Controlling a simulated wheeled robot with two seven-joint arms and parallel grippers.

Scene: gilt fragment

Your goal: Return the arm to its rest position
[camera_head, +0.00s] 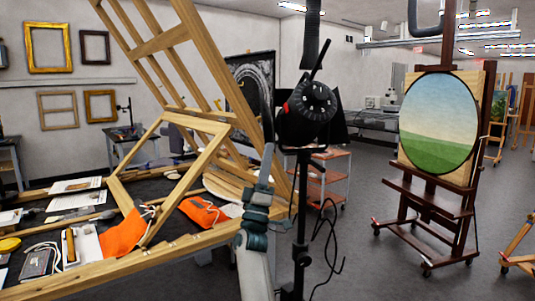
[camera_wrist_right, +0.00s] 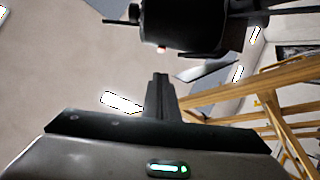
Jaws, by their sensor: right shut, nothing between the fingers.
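My right arm rises from the bottom middle of the head view, with its wrist upright at the right end of the workbench. Its gripper (camera_head: 267,160) points upward, beside the black lamp head and in front of the wooden frame's foot. In the right wrist view the fingers (camera_wrist_right: 160,95) are together and hold nothing. A dark rounded body, apparently the lamp (camera_wrist_right: 185,28), hangs just beyond the fingertips in that view. I cannot tell whether they touch. My left gripper is not in view.
A black studio lamp (camera_head: 308,108) on a stand is close to the right of my arm, with cables hanging. The workbench (camera_head: 150,268) holds a wooden frame (camera_head: 120,190) and orange cloths. An easel (camera_head: 440,195) with a round painting stands right; grey floor lies between.

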